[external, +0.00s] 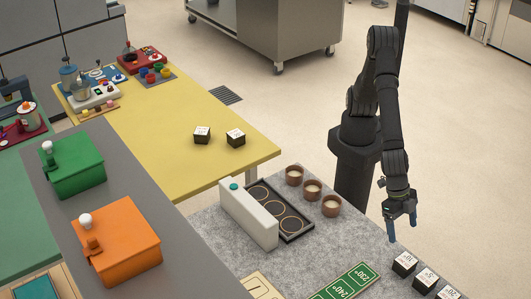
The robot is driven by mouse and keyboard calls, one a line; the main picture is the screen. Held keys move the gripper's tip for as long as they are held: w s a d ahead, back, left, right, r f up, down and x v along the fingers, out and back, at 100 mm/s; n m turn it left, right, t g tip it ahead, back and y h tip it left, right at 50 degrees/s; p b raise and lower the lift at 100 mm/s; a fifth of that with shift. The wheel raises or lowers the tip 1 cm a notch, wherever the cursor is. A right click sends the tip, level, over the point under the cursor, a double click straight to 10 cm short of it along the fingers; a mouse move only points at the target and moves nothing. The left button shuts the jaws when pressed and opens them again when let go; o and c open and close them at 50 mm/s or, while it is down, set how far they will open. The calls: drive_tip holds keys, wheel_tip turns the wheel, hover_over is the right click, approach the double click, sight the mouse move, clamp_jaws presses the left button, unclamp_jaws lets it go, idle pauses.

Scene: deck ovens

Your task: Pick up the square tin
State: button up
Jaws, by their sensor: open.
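I cannot pick out a square tin with certainty in the external view. My gripper (402,225) hangs at the right, fingers pointing down, open with nothing between them. It is above the right edge of the grey speckled counter (225,237), apart from the things there. Below it stand dark cubes with white printed tops, the closest one (404,264) just below and in front of the fingers. A black rectangular tray (309,236) with three round places lies left of the gripper, beside a white block with a teal button (248,214).
Three brown cups (312,190) stand between the tray and my arm. A green temperature board (346,284) lies near the front. Two more cubes (236,138) sit on the yellow table (165,160). Green (75,168) and orange (124,252) boxes stand on a grey shelf at left.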

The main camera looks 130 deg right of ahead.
sight(406, 260)
drive_tip(key=x, duration=1.3)
drive_tip(key=shift+r, duration=0.1)
drive_tip(key=c, duration=1.2)
drive_tip(key=shift+r, duration=0.1)
drive_tip(key=shift+a+r, duration=0.1)
drive_tip(key=shift+r, duration=0.5)
wheel_tip(406, 260, up, 3)
drive_tip(key=w+d+r, duration=0.1)
drive_tip(key=d+r, duration=0.1)
drive_tip(key=d, duration=0.1)
drive_tip(key=w+d+r, duration=0.2)
drive_tip(key=d, duration=0.2)
drive_tip(key=w+d+r, duration=0.2)
drive_tip(key=d+r, duration=0.1)
drive_tip(key=shift+d, duration=0.35)
